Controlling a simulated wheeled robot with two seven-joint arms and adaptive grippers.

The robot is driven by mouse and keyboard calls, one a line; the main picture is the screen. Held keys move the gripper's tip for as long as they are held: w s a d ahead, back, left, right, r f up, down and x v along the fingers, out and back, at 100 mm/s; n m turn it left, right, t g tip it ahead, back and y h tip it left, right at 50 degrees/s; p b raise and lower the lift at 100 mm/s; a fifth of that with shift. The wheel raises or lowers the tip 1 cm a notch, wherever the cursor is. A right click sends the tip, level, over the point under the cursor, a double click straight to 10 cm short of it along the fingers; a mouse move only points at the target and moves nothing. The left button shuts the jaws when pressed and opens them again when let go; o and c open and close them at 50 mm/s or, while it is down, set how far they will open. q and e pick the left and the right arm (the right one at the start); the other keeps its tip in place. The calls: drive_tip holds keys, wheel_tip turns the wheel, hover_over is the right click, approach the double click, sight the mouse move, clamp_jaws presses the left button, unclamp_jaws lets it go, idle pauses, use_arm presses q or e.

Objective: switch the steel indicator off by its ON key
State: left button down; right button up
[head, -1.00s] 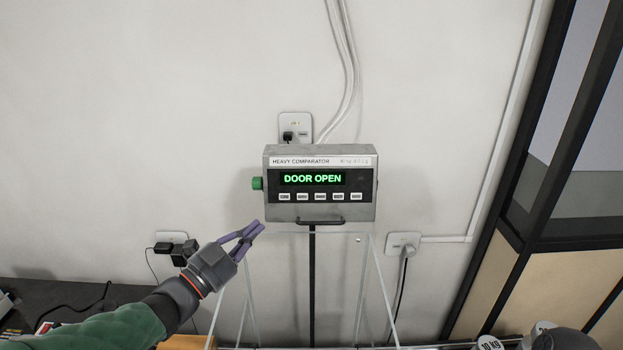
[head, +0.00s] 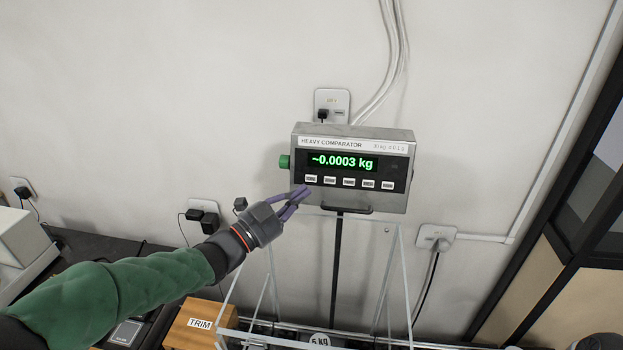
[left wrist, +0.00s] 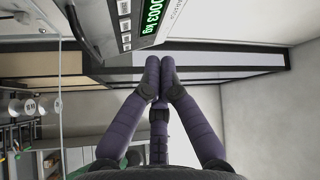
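The steel indicator (head: 355,141), marked HEAVY COMPARATOR, stands on a dark post against the wall. Its lit green display (head: 342,163) reads about 0.0003 kg. In the left wrist view the fingertips meet (left wrist: 160,64), beside the indicator (left wrist: 128,25).
A green knob (head: 284,161) sticks out from the indicator's left side. A handle bar (head: 346,209) sits under it, above a clear-framed enclosure (head: 398,270). A wooden TRIM box (head: 200,325) lies below my left arm. Wall sockets and cables surround the indicator.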

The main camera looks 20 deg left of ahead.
sight(311, 179)
use_arm(q)
drive_tip(key=w+a+f+b, duration=0.1)
drive_tip(key=w+f, duration=0.1)
drive_tip(key=w, duration=0.4)
drive_tip(key=shift+w+a, duration=0.4)
idle(1.2)
drive_tip(key=shift+w+f+b, duration=0.2)
drive_tip(key=shift+w+b, duration=0.05)
drive_tip(key=shift+b, duration=0.25)
drive_tip(key=shift+w+a, duration=0.1)
drive_tip(key=shift+w, duration=0.05)
